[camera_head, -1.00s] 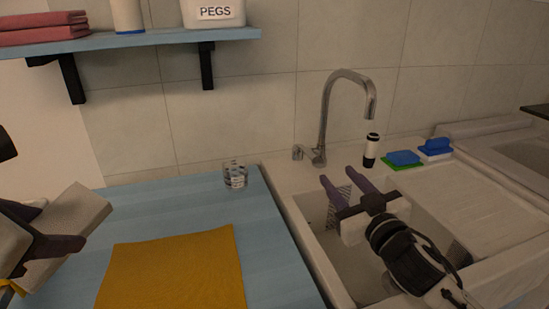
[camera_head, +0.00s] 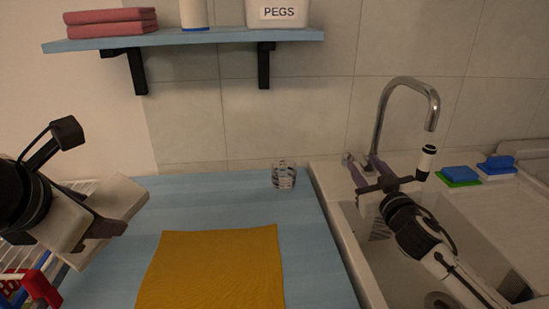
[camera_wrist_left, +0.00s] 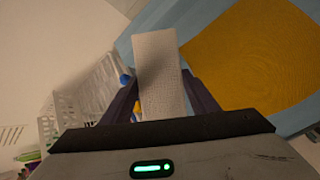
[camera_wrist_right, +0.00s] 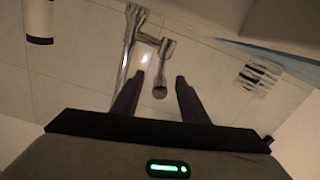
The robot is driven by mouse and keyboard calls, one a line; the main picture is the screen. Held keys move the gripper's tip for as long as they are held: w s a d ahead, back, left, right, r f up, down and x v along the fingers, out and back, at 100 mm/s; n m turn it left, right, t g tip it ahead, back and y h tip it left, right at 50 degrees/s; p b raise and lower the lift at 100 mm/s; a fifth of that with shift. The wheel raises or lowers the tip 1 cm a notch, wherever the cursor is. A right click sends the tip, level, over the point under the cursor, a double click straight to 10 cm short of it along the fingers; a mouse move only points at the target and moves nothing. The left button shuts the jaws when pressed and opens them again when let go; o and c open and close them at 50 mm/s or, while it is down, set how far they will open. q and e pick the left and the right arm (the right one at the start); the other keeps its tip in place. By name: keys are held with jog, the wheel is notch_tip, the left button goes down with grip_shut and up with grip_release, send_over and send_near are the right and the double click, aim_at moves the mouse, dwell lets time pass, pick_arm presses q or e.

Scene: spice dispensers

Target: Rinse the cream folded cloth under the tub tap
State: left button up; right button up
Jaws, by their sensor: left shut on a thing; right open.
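The cream folded cloth (camera_head: 122,197) is held up at the left of the head view, tilted, clear of the counter. My left gripper (camera_head: 108,220) is shut on it; in the left wrist view the cloth (camera_wrist_left: 160,70) stands out between the fingers. The chrome tap (camera_head: 379,115) rises behind the tub (camera_head: 345,240), its spout curving down at the right. My right gripper (camera_head: 355,165) is open at the tap's base. In the right wrist view the tap lever's rounded end (camera_wrist_right: 160,91) lies between its open fingers, with no clear contact.
A white-and-black bottle (camera_head: 427,160) and blue-topped sponges (camera_head: 461,175) stand right of the tap. A white rack (camera_wrist_left: 85,105) is at lower left. A shelf (camera_head: 200,38) hangs above.

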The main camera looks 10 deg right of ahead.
jog(key=shift+w, duration=0.25)
grip_shut()
pick_arm(q)
notch_tip(320, 180, up, 4)
jog(key=p, duration=0.4)
jog(key=shift+r, duration=0.25)
pick_arm(e)
jog(key=shift+r+g, duration=0.4)
jog(key=shift+r, duration=0.25)
pick_arm(q)
jog(key=shift+r+p, duration=0.1)
jog(key=shift+p, duration=0.25)
pick_arm(e)
jog(key=shift+f, duration=0.2)
